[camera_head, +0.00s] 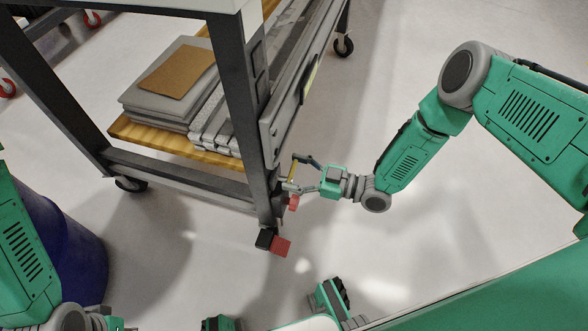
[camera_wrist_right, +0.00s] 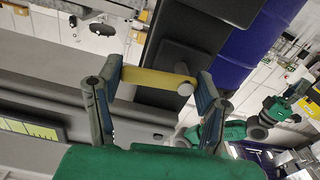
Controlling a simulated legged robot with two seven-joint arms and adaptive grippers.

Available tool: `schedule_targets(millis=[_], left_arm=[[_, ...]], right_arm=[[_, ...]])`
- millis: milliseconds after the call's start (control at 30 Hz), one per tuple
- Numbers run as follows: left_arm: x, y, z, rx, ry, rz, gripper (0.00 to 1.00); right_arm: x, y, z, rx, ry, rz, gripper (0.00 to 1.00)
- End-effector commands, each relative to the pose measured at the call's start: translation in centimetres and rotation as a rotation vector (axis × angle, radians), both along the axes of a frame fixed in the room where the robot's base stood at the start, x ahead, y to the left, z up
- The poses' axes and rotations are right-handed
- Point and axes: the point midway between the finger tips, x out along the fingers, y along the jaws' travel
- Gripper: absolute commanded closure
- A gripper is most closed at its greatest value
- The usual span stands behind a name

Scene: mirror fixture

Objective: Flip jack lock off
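A yellow bar (camera_head: 293,172), which looks like the jack lock, is at the near lower corner of the cart. In the right wrist view the yellow bar (camera_wrist_right: 150,79) lies across the gap between my right gripper's fingertips, with a round grey peg (camera_wrist_right: 185,88) at its right end. My right gripper (camera_head: 300,174) is open, its fingers apart at the two sides of the bar. I cannot tell whether they touch it.
The dark cart frame (camera_head: 240,100) carries a wooden shelf (camera_head: 165,137) with stacked grey panels (camera_head: 160,98) and a brown sheet (camera_head: 178,73). A red part (camera_head: 281,246) sits at its near foot. A blue drum (camera_head: 75,245) stands at left. Floor to the right is clear.

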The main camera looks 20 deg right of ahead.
Motion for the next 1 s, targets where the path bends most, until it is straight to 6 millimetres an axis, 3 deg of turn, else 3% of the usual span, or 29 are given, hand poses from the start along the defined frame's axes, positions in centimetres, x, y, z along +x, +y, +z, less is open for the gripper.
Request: schedule_targets(millis=[433, 967, 1000], left_arm=[[-0.01, 0.05, 0.0, 0.001, 0.0, 0.001, 1.0], [-0.01, 0.05, 0.01, 0.001, 0.0, 0.001, 1.0], [-0.01, 0.05, 0.01, 0.001, 0.0, 0.001, 1.0]], right_arm=[[0.65, 0.28, 0.68, 0.018, -0.011, -0.003, 0.67], [0.75, 0.09, 0.42, 0.093, 0.098, -0.005, 0.67], [0.75, 0.09, 0.41, 0.093, 0.098, -0.005, 0.24]])
